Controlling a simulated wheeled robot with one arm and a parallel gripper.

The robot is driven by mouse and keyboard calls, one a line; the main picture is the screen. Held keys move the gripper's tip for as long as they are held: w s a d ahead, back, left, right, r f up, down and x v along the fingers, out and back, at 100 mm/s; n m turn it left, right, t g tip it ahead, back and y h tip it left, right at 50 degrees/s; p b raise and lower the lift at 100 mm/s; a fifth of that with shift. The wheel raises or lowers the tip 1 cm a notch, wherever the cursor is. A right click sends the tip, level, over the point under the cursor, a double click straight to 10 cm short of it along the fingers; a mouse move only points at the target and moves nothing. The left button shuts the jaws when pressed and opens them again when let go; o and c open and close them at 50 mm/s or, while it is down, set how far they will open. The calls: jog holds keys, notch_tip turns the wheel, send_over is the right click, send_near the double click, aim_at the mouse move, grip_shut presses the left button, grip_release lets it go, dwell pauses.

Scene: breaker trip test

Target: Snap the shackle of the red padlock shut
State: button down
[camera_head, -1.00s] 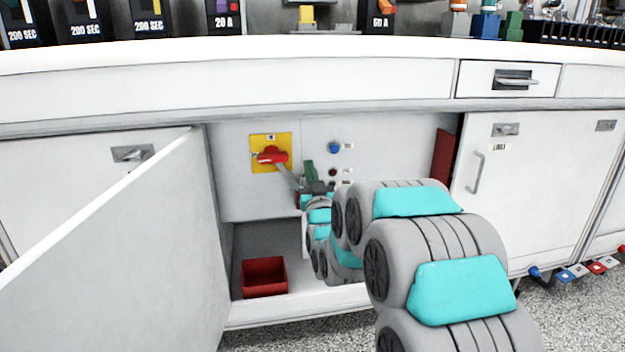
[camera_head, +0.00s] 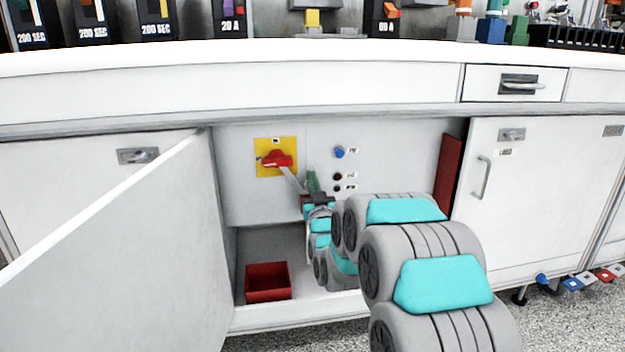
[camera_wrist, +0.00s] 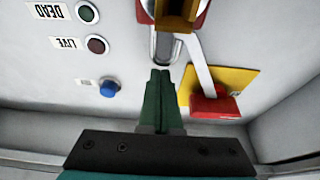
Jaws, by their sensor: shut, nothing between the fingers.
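The red padlock (camera_wrist: 201,14) is at the top edge of the wrist view, partly cut off, with a brown-gold part in front of it. Its grey U-shaped shackle (camera_wrist: 165,50) shows with the curved end toward my fingers. Whether the shackle is seated in the body cannot be told. My gripper (camera_wrist: 160,72) is shut and empty, its green fingertips close to the shackle's curve; contact is unclear. In the head view my gripper (camera_head: 312,181) is in front of the cabinet's back panel, and my arm hides most of the padlock area.
A red rotary handle on a yellow plate (camera_head: 268,147) has a grey strip running toward the padlock. A blue button (camera_head: 340,153) and two dark indicators are to its right. A red bin (camera_head: 267,282) stands on the cabinet floor. An open door (camera_head: 120,250) flanks the left.

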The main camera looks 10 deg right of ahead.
jog(key=shift+f, duration=1.2)
